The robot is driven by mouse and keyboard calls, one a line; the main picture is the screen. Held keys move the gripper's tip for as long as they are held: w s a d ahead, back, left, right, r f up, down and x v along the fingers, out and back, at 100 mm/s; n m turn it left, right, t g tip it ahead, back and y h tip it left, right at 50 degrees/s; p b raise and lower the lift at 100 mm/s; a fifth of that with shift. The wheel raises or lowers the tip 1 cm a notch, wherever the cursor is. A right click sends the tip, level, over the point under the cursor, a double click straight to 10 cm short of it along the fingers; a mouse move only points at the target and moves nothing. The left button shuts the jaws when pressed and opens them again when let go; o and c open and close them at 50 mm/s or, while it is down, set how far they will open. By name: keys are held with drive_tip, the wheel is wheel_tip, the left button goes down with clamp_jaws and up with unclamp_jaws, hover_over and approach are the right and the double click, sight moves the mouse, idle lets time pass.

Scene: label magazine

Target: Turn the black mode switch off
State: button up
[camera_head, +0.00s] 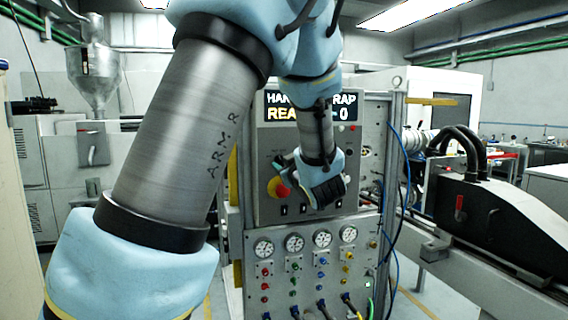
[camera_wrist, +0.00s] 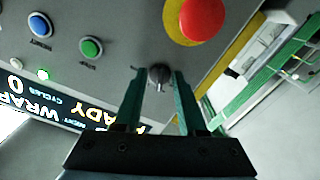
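The black mode switch (camera_wrist: 158,77) is a small dark knob on the grey control panel (camera_wrist: 115,70), seen in the wrist view. My gripper (camera_wrist: 159,73) is open, with one green finger on each side of the knob. Gaps show between the knob and both fingers, so I see no contact. In the head view my gripper (camera_head: 322,190) is in front of the lower part of the panel (camera_head: 265,150), and the switch is hidden behind it. Which setting the knob points to is too small to tell.
A red mushroom button (camera_wrist: 202,18) on a yellow base sits close to the knob. A green button (camera_wrist: 90,47) and a blue button (camera_wrist: 40,25) are on the panel. Below, in the head view, is a panel with gauges (camera_head: 294,242) and cables.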

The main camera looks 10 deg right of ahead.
clamp_jaws()
idle(0.4)
